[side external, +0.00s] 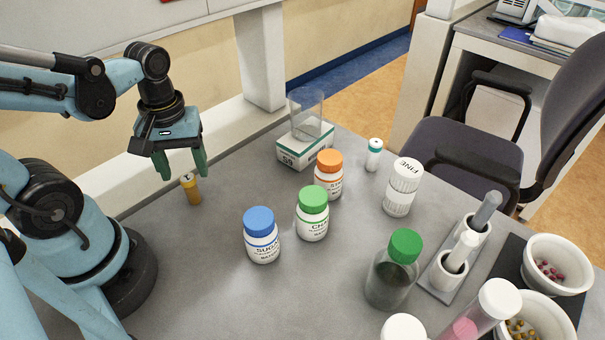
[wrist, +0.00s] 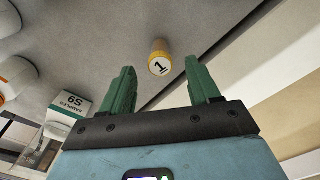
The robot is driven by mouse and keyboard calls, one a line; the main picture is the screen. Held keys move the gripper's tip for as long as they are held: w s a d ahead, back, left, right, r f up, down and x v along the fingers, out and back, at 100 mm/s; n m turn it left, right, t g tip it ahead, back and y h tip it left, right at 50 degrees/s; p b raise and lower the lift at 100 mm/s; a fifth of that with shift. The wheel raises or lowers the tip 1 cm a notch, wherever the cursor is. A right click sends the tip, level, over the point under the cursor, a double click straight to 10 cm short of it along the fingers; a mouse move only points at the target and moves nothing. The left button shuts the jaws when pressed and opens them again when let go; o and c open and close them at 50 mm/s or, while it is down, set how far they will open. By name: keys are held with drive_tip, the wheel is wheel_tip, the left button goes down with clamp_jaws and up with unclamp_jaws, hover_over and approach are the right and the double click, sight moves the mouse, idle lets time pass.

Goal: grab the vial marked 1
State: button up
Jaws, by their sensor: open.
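The vial marked 1 (side external: 191,189) is small, with an amber body and a pale yellow-white cap. It stands upright on the grey table, near the table's back left edge. In the wrist view the vial (wrist: 159,57) shows its cap with a black 1, between and beyond the fingertips. My gripper (side external: 180,176) has green fingers, is open and empty, and hangs above and beside the vial, apart from it. In the wrist view the gripper (wrist: 161,78) shows its two fingers spread wide with a gap between them.
Blue-capped (side external: 261,235), green-capped (side external: 312,213) and orange-capped (side external: 328,175) bottles stand to the vial's right. A low white ledge (side external: 215,122) runs along the table's back. The table around the vial is clear.

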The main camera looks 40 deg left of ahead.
sight(187, 178)
drive_tip(key=shift+f, duration=2.75)
drive_tip(key=c, duration=1.1)
drive_tip(key=shift+r, duration=0.2)
